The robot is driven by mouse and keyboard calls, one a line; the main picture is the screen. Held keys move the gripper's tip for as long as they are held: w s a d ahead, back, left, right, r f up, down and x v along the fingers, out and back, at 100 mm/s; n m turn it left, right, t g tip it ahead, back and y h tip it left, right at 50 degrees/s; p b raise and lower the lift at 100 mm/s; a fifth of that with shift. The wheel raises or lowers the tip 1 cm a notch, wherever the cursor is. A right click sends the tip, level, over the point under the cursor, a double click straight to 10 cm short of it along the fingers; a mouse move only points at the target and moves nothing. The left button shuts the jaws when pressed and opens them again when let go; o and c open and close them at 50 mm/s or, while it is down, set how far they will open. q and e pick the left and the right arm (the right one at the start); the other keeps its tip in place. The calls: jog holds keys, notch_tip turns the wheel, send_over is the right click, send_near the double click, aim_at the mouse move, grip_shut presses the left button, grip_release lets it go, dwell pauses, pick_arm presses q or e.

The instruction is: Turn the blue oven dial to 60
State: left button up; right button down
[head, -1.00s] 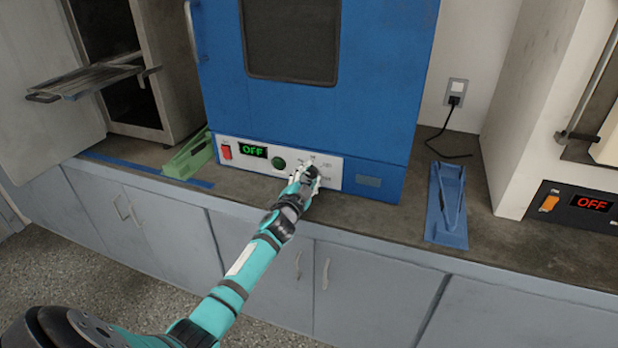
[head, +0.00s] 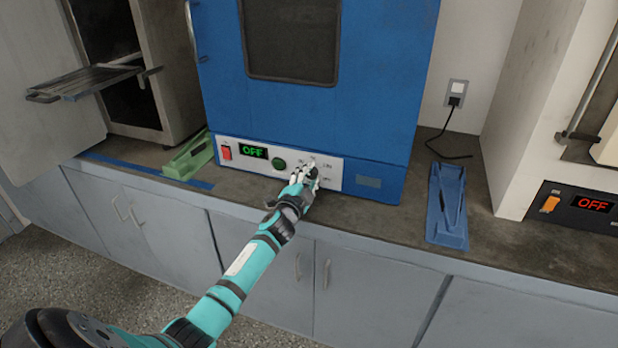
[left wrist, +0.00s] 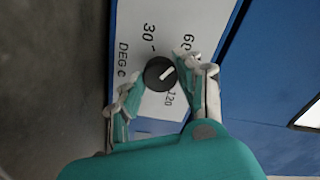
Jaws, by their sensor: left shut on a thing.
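The blue oven (head: 300,115) stands on the counter with a white control panel (head: 335,175) below its door. In the left wrist view the dial (left wrist: 159,74) is a black round knob with a white pointer mark, among printed labels 30, 60, 120 and DEG C. The mark leans to the upper right, roughly toward the 60 side; the exact reading is unclear. My left gripper (head: 308,173) is at the panel, shut on the dial, with one finger on each side of it in the left wrist view (left wrist: 166,83). The head view mostly hides the dial behind the gripper.
Another appliance (head: 530,130) stands at right.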

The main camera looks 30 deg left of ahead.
pick_arm(q)
jog(key=o, duration=1.2)
jog(key=shift+c, duration=0.2)
jog(key=v, duration=1.2)
jog(key=shift+f, duration=0.15)
